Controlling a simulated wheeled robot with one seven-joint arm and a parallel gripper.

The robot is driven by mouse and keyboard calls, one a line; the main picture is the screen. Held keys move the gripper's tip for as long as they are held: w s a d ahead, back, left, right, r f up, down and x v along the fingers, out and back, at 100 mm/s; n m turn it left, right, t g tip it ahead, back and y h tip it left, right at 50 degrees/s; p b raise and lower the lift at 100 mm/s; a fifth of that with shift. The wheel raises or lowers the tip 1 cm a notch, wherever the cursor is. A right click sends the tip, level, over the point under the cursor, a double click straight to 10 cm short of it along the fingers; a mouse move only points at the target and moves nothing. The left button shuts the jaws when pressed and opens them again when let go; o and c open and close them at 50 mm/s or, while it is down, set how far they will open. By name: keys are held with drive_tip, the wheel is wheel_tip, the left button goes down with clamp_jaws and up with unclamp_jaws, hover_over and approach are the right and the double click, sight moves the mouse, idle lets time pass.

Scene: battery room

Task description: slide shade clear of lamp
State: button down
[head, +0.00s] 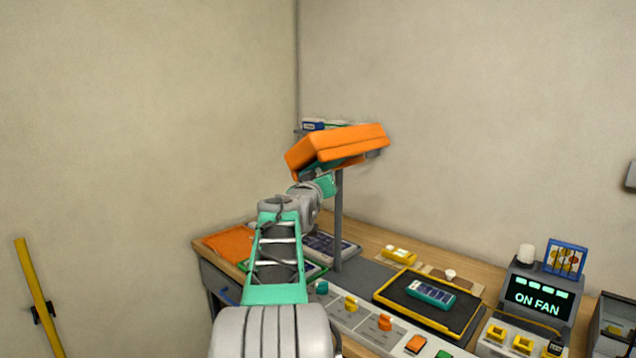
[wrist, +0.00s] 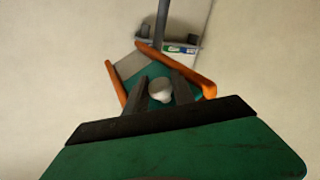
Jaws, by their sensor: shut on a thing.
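The orange shade (head: 337,147) sits tilted at the top of the lamp's grey post (head: 338,225), high over the bench. A grey part of the lamp (head: 377,153) shows under its right end. My gripper (wrist: 159,92) reaches up beneath the shade; in the head view its fingers are mostly hidden. In the wrist view the orange side rims of the shade (wrist: 196,75) flank a teal underside. My dark fingers are on either side of a pale round knob (wrist: 160,88). I cannot tell whether the knob belongs to the shade or the lamp.
The bench below holds a black tray with a yellow edge (head: 462,333), a teal block, several coloured switches and an "ON FAN" display (head: 537,297). A shelf with small boxes (head: 313,125) is behind the shade. A yellow pole (head: 38,300) stands left. Air around the shade looks open.

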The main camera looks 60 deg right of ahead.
drive_tip(key=c, duration=1.4)
unclamp_jaws()
drive_tip(key=shift+a, duration=0.2)
drive_tip(key=shift+o, duration=0.7)
drive_tip(key=shift+a, duration=0.1)
drive_tip(key=shift+o, duration=0.9)
drive_tip(key=b+v, duration=0.2)
drive_tip(key=v, duration=0.5)
drive_tip(key=shift+a, duration=0.3)
drive_tip(key=shift+s, duration=0.15)
